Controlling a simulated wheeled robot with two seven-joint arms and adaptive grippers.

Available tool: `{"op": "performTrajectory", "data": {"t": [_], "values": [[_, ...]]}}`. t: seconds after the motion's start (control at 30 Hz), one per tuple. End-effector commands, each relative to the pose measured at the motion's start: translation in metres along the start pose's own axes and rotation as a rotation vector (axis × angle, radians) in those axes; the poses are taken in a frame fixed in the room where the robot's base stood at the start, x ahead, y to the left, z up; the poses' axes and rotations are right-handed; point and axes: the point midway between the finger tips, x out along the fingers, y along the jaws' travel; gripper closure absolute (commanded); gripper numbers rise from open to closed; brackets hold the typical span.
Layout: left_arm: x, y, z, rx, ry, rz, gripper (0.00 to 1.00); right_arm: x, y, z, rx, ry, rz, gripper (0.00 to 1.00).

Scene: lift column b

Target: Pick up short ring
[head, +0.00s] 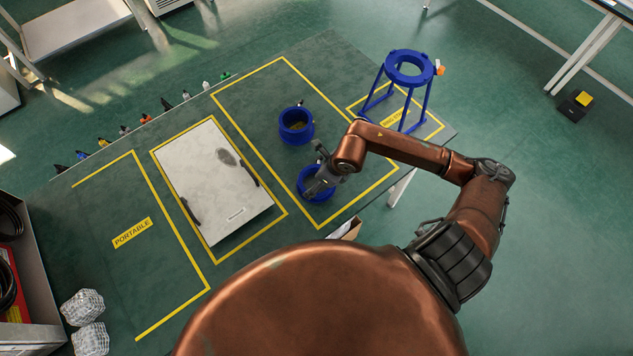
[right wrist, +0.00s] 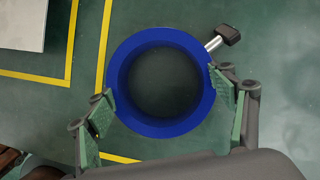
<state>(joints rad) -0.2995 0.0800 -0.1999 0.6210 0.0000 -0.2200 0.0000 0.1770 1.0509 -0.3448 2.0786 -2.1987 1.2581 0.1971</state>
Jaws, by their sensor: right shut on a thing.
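A short blue ring (right wrist: 138,120) fills the middle of the right wrist view, with its round opening facing the camera. A metal pin with a black knob (right wrist: 228,35) sticks out at its upper right. My right gripper (right wrist: 158,92) has one finger on each side of the ring, both against its outer wall, and is shut on it. In the head view the ring (head: 304,190) is at the near right of the marked table area, partly hidden by the right gripper (head: 318,184). I cannot tell whether it is clear of the table. My left gripper is not in view.
Another blue ring (head: 296,132) stands just behind on the green table (head: 255,95). A blue four-legged stand (head: 410,66) is at the table's far right corner. A pale grey panel (head: 205,175) lies to the left. The area marked PORTABLE (head: 110,200) is clear.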

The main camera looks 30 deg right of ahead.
Motion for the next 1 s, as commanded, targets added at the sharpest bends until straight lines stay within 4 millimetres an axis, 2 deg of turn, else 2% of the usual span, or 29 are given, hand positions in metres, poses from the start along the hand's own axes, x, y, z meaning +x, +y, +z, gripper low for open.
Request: {"op": "performTrajectory", "data": {"t": [0.17,0.37,0.47,0.57,0.7,0.87,0.97,1.0], "values": [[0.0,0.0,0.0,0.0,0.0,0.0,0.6,-0.001,0.0,0.001,0.0,0.0,0.0,0.55],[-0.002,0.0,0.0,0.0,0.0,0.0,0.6,-0.017,-0.001,0.008,-0.003,-0.002,-0.002,0.55],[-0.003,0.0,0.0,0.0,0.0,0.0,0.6,-0.033,0.0,0.013,-0.002,-0.002,-0.002,0.55],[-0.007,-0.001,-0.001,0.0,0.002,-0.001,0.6,-0.057,0.011,0.007,-0.006,-0.002,-0.002,0.55],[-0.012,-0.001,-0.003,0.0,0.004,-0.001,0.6,-0.099,0.029,-0.002,-0.007,-0.002,-0.003,0.55],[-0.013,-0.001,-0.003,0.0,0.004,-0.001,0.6,-0.133,0.058,-0.03,-0.006,0.002,0.0,0.55],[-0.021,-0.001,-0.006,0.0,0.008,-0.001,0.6,-0.154,0.074,-0.045,-0.004,0.002,0.001,0.55],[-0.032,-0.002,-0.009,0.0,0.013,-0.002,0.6,-0.157,0.073,-0.043,0.002,0.0,0.002,0.55]]}}
